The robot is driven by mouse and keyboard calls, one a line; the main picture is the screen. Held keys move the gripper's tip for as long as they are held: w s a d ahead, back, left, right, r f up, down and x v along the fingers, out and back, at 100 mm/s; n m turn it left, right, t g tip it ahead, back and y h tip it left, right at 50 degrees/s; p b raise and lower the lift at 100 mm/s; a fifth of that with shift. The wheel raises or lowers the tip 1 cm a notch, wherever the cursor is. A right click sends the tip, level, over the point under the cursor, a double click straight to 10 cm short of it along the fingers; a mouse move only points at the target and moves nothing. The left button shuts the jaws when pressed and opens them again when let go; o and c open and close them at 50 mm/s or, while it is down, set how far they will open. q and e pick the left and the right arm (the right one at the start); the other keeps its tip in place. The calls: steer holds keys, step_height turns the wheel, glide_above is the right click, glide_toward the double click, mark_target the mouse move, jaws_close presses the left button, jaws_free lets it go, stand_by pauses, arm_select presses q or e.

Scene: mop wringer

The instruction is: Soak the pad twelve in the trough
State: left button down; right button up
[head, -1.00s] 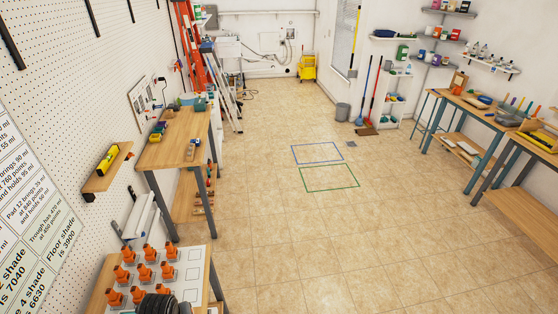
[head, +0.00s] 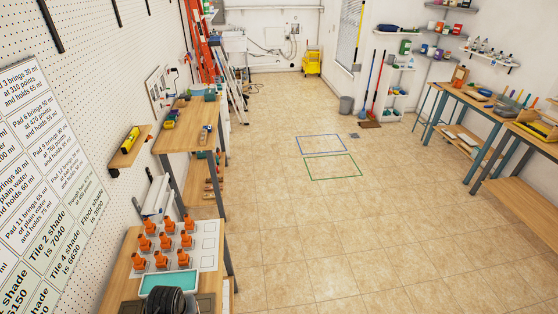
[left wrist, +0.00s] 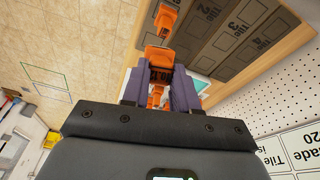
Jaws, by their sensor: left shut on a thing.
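My left gripper (left wrist: 158,88) is shut on an orange pad holder (left wrist: 158,57) with a dark label that seems to read 12, in the left wrist view. The fingers sit on both sides of it. In the head view only a black part of my left arm shows at the bottom edge, hiding the fingers and the held pad. The shallow trough (head: 152,282), white-rimmed with teal inside, lies on the near bench just beyond that part. A pale, teal-edged piece of it also shows beside the fingers in the left wrist view. My right gripper is not in view.
Several orange pad holders (head: 165,241) stand on a white marked sheet (head: 209,241) behind the trough. Dark numbered tiles (left wrist: 215,50) lie on the bench. A pegboard wall with printed notes (head: 45,160) borders the left. The floor (head: 290,230) to the right is open.

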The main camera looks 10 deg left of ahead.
arm_select(q)
steer(key=w+a+f, duration=0.5)
steer(key=shift+w+f, duration=0.2)
steer(key=w+a+n, duration=0.1)
steer(key=a+n, duration=0.1)
steer(key=a, duration=0.8)
steer(key=w+d+f, duration=0.3)
steer(key=w+d, duration=0.2)
steer(key=w, duration=0.2)
steer(key=d+n+y, duration=0.1)
steer(key=d+n, duration=0.3)
steer(key=d, duration=1.2)
steer(key=s+d+r+n+g, duration=0.1)
steer(key=s+d+r+n, duration=0.15)
steer(key=s+d, duration=0.35)
steer(key=w+d+r+m+t+h, duration=0.1)
steer(key=w+r+m, duration=0.2)
steer(key=r+m, duration=0.35)
steer(key=w+d+r+m, duration=0.2)
steer(key=r+m, duration=0.2)
steer(key=r, duration=0.5)
steer(key=s+f+m+h+b, duration=0.1)
steer(key=s+f+m+b, duration=0.2)
steer(key=s, duration=0.6)
steer(key=shift+s+a+f+m, duration=0.3)
steer(key=shift+a+m, duration=0.1)
steer(key=shift+m, duration=0.6)
